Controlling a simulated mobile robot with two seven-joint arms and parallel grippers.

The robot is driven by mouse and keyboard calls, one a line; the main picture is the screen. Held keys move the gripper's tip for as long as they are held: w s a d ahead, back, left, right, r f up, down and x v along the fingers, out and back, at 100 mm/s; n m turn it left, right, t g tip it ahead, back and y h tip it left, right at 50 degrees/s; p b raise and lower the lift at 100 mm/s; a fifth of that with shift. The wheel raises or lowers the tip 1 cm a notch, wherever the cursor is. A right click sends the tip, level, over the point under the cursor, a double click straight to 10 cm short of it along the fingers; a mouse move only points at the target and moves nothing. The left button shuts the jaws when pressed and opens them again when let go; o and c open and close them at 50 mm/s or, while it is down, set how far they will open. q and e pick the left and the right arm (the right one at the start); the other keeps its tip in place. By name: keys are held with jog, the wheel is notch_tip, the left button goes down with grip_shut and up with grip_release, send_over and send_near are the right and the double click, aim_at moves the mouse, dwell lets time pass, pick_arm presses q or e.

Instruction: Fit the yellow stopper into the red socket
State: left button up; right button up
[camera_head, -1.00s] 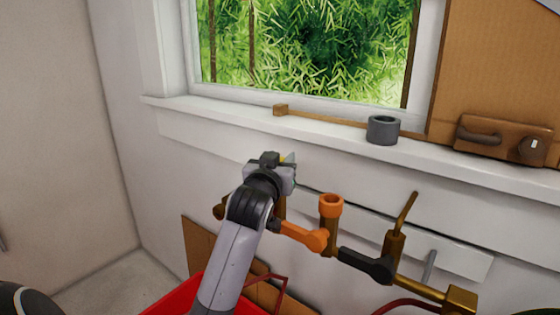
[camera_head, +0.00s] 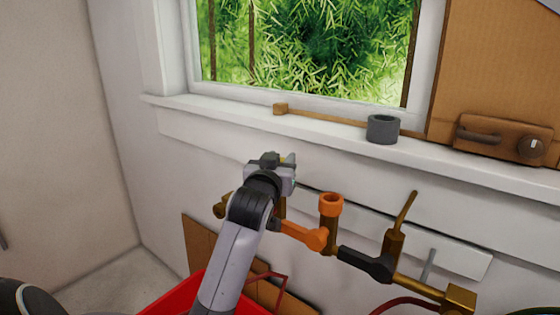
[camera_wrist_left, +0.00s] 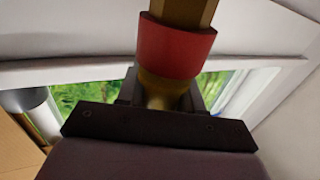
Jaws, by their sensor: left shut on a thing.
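My left gripper (camera_head: 284,164) is shut on the yellow stopper (camera_wrist_left: 160,90), whose brassy yellow body shows between the dark fingers in the left wrist view. The red socket (camera_wrist_left: 175,46), a red collar on a brass hexagonal pipe (camera_wrist_left: 183,10), lies directly against the stopper's end in that upside-down view. The two look lined up and touching; how deep the stopper sits is hidden. In the head view the gripper and arm hide the red socket, and only a little yellow shows at the fingers. My right gripper is not in view.
An orange-collared brass pipe (camera_head: 331,205) stands just right of the gripper, with an orange lever (camera_head: 303,235) and a black lever (camera_head: 366,263) nearby. A red bin (camera_head: 172,304) is below.

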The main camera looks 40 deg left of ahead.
pick_arm(q)
jog(key=shift+f, duration=0.5)
jog(key=o, duration=0.7)
jog(key=shift+o, duration=0.2)
jog(key=p+v, duration=0.1)
jog(key=v, duration=1)
jog(key=shift+r, duration=0.1)
dwell(0.4)
